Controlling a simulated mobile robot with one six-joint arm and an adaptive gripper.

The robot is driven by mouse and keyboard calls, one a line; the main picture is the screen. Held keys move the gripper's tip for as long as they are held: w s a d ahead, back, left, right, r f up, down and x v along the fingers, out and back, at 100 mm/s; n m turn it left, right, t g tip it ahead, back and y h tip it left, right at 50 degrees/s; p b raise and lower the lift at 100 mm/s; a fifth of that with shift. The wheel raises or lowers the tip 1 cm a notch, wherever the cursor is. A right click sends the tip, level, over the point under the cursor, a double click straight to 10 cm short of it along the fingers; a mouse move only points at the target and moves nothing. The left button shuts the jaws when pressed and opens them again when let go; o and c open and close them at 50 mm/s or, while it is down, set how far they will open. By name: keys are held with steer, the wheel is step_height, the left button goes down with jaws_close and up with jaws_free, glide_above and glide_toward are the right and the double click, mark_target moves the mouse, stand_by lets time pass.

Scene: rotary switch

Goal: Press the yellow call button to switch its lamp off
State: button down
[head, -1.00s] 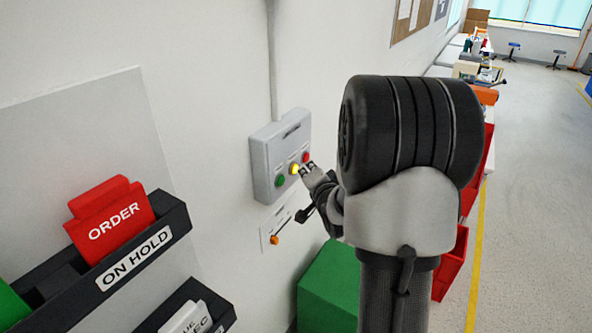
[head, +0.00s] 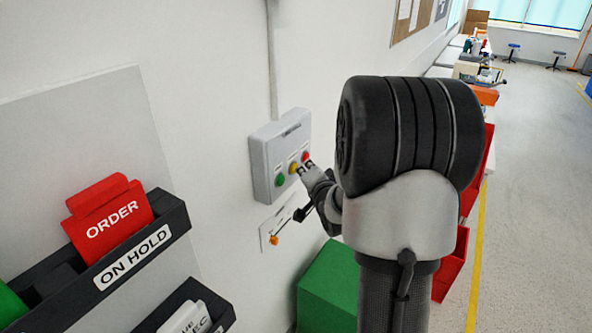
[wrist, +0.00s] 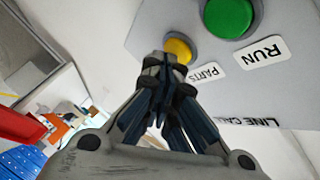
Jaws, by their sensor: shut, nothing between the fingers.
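The yellow call button (head: 294,168) sits in the middle of a grey wall box (head: 266,160), between a green and a red button. It also shows in the wrist view (wrist: 178,49), above a label reading PARTS and partly covered by my fingertips. My gripper (head: 305,171) is shut and empty, its tips right at the yellow button. I cannot tell whether the tips touch it. In the head view the yellow button looks dull now.
The green button (wrist: 229,15) labelled RUN and the red button (head: 306,156) flank the yellow one closely. Below the box is a small plate with an orange-tipped lever (head: 274,240). A green box (head: 328,288) stands below. Document racks (head: 150,250) hang at left.

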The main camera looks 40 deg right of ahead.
steer(key=shift+s, duration=0.25)
steer(key=shift+s+d, duration=0.1)
steer(key=shift+d, duration=0.05)
steer(key=s, duration=0.1)
steer(key=s+d, duration=0.1)
steer(key=s, duration=0.1)
steer(key=s+d, duration=0.1)
steer(key=s, duration=0.1)
steer(key=shift+s+d, duration=0.1)
steer(key=shift+s, duration=0.1)
stand_by(0.5)
